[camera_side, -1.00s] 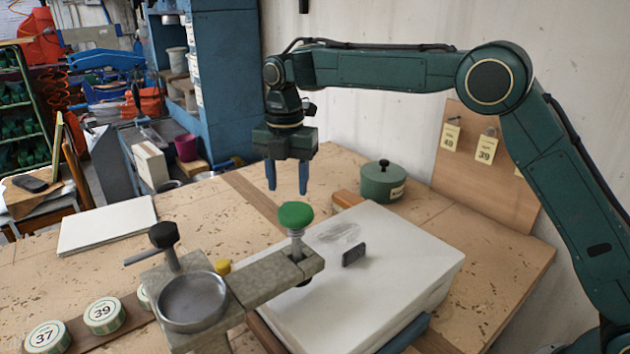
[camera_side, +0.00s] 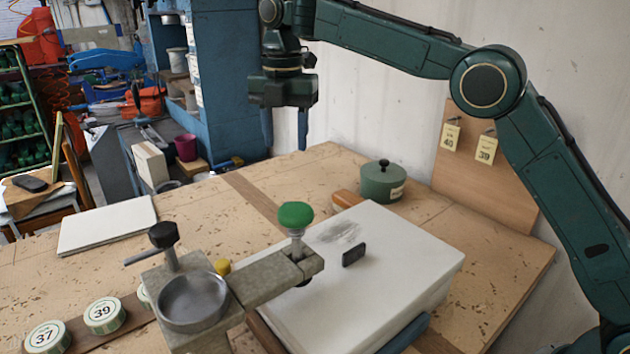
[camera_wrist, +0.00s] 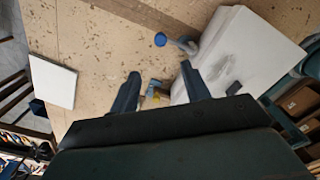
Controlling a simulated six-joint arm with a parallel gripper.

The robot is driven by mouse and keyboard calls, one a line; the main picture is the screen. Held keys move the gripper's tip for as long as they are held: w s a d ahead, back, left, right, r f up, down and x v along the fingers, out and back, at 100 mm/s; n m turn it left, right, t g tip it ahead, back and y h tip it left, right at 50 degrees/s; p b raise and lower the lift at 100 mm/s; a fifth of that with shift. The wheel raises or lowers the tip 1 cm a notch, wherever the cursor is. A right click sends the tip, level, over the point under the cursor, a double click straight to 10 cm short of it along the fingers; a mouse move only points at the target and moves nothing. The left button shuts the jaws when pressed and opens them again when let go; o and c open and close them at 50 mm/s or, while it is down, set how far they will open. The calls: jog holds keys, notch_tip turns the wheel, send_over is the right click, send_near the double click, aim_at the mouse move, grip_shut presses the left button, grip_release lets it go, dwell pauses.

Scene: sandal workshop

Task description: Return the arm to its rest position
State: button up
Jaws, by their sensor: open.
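My gripper (camera_side: 285,140) is open and empty, with its two blue fingers pointing down. It hangs in the air well above the workbench (camera_side: 215,220), behind the metal stand. In the wrist view the gripper's fingers (camera_wrist: 160,88) are spread apart with nothing held between them.
A metal stand with a round cup (camera_side: 193,302) and a green knob (camera_side: 295,215) stands in front. A white block (camera_side: 385,265) bears a small dark piece (camera_side: 354,254). A green lidded pot (camera_side: 383,182) and a peg board (camera_side: 480,185) stand at right. A white slab (camera_side: 108,226) lies at left.

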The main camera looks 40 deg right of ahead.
dwell(0.3)
jog(key=s+d+r+m+t, duration=0.1)
jog(key=s+d+r+m, duration=0.2)
jog(key=s+d+m, duration=0.4)
jog(key=s+d+r+m+t, duration=0.2)
jog(key=s+d+r+m, duration=0.15)
jog(key=s+m, duration=0.45)
jog(key=s+d+f+m+t, duration=0.1)
jog(key=s+f+m, duration=0.4)
jog(key=s, duration=0.5)
jog(key=s+d+f+m+t, duration=0.1)
jog(key=s+d+f+m, duration=0.2)
jog(key=s, duration=0.8)
notch_tip(320, 180, down, 3)
jog(key=shift+s+d+r+m+t, duration=0.1)
jog(key=shift+s+d+m+t, duration=0.25)
jog(key=shift+m, duration=0.75)
